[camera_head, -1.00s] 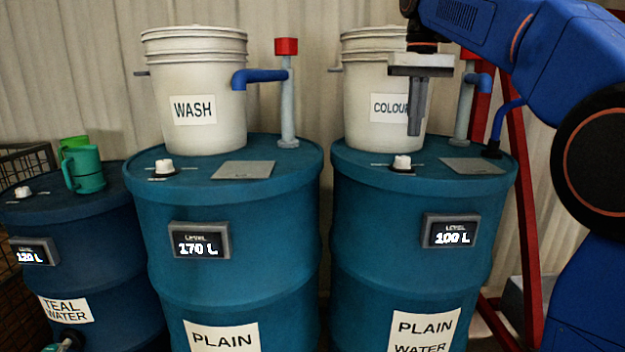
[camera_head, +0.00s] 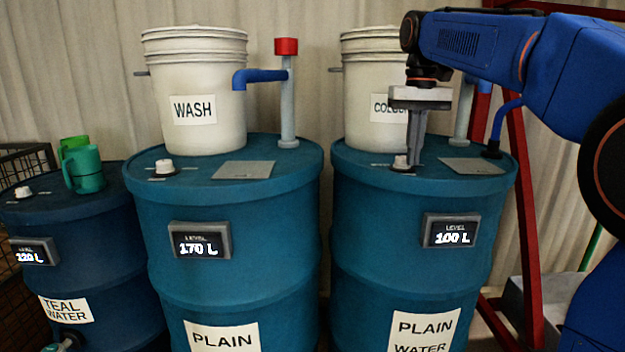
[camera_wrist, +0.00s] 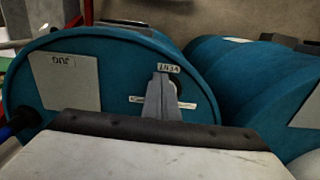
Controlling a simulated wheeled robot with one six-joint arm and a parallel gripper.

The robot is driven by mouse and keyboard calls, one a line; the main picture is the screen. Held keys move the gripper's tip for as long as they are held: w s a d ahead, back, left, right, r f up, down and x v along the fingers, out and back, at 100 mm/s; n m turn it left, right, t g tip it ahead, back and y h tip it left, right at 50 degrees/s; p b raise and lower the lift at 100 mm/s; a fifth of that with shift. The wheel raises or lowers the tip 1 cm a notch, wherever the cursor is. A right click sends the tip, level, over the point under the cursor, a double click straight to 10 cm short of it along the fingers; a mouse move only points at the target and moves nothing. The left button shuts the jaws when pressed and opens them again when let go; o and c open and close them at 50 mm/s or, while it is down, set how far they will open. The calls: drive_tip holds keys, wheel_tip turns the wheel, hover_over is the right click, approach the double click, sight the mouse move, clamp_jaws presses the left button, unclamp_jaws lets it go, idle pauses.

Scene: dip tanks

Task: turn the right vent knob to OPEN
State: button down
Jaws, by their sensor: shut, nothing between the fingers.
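The right vent knob (camera_head: 400,161) is a small white knob on the lid of the right blue drum (camera_head: 360,220). My gripper (camera_head: 415,162) is shut and empty, pointing down, with its fingertips at the knob's right side in the head view; I cannot tell whether they touch it. In the wrist view the shut fingers (camera_wrist: 160,98) cover most of the knob, and small label strips show around it on the lid.
A white COLOUR bucket (camera_head: 366,100) stands on the lid behind my gripper, with a flat grey plate (camera_head: 472,166) to the right. The middle drum (camera_head: 240,290) carries a WASH bucket (camera_head: 195,92) and a red-topped pipe (camera_head: 287,95). Green jugs (camera_head: 84,168) stand far left.

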drive_tip(key=shift+s+a, duration=0.1)
drive_tip(key=shift+a, duration=0.6)
idle(0.6)
drive_tip(key=shift+a, duration=0.65)
idle(0.4)
drive_tip(key=shift+s+a, duration=0.15)
drive_tip(key=shift+s, duration=0.05)
wheel_tip(320, 180, up, 6)
idle(0.7)
drive_tip(key=shift+w+d+f+m, duration=0.1)
drive_tip(key=shift+d+f+m, duration=0.1)
drive_tip(key=shift+f+m, duration=0.8)
drive_tip(key=shift+d+f+m, duration=0.25)
drive_tip(key=shift+f+m, duration=0.75)
drive_tip(key=shift+f, duration=0.05)
drive_tip(key=shift+w+d+f+m, duration=0.1)
drive_tip(key=shift+d+f+m, duration=0.1)
drive_tip(key=shift+f+m, duration=0.8)
